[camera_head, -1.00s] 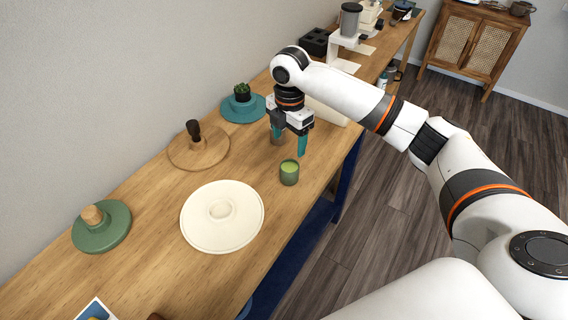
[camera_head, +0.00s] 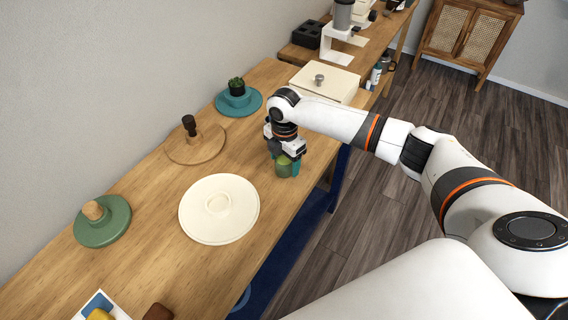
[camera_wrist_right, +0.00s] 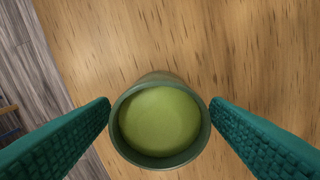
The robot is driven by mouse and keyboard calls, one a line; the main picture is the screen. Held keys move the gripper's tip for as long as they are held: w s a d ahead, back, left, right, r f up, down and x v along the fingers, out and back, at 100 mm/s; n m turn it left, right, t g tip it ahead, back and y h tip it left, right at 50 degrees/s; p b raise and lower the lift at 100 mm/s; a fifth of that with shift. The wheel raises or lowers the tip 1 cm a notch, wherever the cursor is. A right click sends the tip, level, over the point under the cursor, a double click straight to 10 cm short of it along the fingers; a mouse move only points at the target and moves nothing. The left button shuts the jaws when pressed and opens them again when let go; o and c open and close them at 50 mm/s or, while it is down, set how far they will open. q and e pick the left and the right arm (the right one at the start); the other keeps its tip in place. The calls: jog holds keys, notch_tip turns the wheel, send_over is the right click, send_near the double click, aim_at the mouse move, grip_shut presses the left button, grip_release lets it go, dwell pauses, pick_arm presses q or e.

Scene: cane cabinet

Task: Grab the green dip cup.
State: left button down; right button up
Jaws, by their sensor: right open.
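The green dip cup (camera_head: 283,168) stands upright on the wooden table near its right edge, partly hidden by my right gripper (camera_head: 285,163). In the right wrist view the cup (camera_wrist_right: 160,122) shows from above, with lighter green filling inside a dark green rim. The teal fingers of my right gripper (camera_wrist_right: 160,120) are open, one on each side of the cup. The left finger's tip is very close to the rim; I cannot tell whether either finger touches it. My left gripper is not in view.
A large cream lidded plate (camera_head: 230,222) lies nearby. A wooden plate with a dark knob (camera_head: 207,147), a teal plate with a plant (camera_head: 251,106) and a green plate (camera_head: 117,230) line the wall side. A cream box (camera_head: 340,84) stands beyond my gripper.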

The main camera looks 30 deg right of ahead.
jog(key=c, duration=1.1)
jog(key=shift+r, duration=0.2)
